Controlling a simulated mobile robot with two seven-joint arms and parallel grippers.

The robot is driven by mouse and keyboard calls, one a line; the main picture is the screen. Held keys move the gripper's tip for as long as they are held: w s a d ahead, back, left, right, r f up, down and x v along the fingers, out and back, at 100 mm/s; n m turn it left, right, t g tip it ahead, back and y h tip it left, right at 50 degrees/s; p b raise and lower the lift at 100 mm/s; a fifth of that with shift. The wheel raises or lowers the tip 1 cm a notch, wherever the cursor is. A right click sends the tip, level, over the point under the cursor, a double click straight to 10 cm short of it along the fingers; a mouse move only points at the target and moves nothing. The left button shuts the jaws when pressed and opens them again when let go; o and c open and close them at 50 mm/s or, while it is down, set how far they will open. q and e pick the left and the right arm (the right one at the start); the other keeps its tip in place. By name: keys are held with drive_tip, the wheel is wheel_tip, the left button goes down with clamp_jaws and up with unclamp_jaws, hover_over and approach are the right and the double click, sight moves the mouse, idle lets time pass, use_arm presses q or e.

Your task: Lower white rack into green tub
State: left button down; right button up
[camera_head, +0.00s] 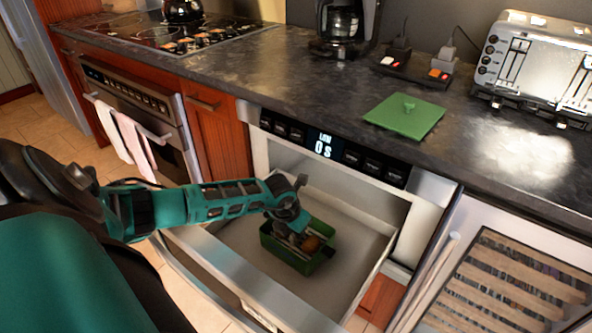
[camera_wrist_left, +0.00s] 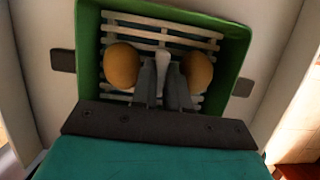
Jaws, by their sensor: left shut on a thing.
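The green tub (camera_head: 287,257) sits in the open microwave drawer. In the left wrist view its green wall (camera_wrist_left: 89,50) surrounds the white rack (camera_wrist_left: 150,33). The rack carries two brown round items (camera_wrist_left: 121,66), one on each side of its white upright handle (camera_wrist_left: 164,68). My left gripper (camera_wrist_left: 163,78) is shut on this handle, reaching down over the tub, and it also shows in the head view (camera_head: 294,236). The rack lies within the tub's outline. I cannot tell whether it touches the tub floor. My right gripper is not in view.
The drawer (camera_head: 345,235) is pulled out, with bare floor around the tub. A toaster (camera_head: 535,65), a coffee maker (camera_head: 342,25) and a stove (camera_head: 160,30) stand behind.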

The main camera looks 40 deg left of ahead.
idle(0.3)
use_arm(q)
drive_tip(key=c, duration=0.7)
unclamp_jaws()
drive_tip(key=shift+o, duration=0.2)
